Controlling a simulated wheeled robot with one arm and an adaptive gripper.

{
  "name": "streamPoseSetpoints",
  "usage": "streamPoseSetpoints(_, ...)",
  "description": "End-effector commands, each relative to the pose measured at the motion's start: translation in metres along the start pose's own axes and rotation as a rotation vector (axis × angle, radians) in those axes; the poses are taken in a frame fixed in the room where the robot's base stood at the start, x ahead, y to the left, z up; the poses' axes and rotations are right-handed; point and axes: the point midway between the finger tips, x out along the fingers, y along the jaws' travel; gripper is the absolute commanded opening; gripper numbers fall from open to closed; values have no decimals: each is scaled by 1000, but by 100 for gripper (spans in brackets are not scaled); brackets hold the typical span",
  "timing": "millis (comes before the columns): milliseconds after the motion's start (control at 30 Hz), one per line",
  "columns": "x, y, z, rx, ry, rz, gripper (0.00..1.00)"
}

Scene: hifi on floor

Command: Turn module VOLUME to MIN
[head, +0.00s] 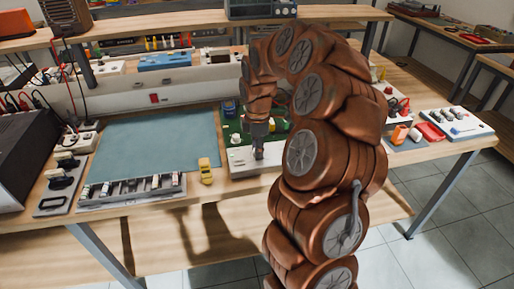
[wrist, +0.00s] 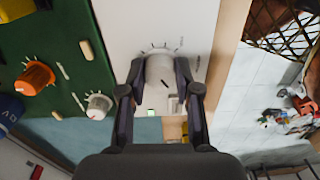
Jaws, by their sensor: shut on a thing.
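A white module panel (head: 240,157) sits at the front edge of the workbench, in front of a green board. In the wrist view the white panel (wrist: 200,20) fills the upper middle. A pale grey round knob (wrist: 160,68) stands on it, with short tick marks around its far side. My gripper (wrist: 160,80) has one finger on each side of the knob and is shut on it. In the head view my gripper (head: 258,154) points down onto the panel, and the knob is hidden there. The knob's setting and any VOLUME or MIN label cannot be read.
The green board (wrist: 60,60) beside the panel carries an orange knob (wrist: 35,77) and a grey knob (wrist: 98,105). A blue-green mat (head: 150,143), a yellow toy-like item (head: 205,170) and a compartment tray (head: 130,190) lie to the left. A white box (head: 456,125) stands at right.

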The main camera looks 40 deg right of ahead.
Motion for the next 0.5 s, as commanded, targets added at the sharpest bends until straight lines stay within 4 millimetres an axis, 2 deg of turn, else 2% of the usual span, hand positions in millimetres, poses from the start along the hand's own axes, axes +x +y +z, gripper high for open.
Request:
streamPoseSetpoints(200, -1, 1, 0, -129, -1, 3, 0)
streamPoseSetpoints(500, -1, 1, 0, -216, -1, 4, 0)
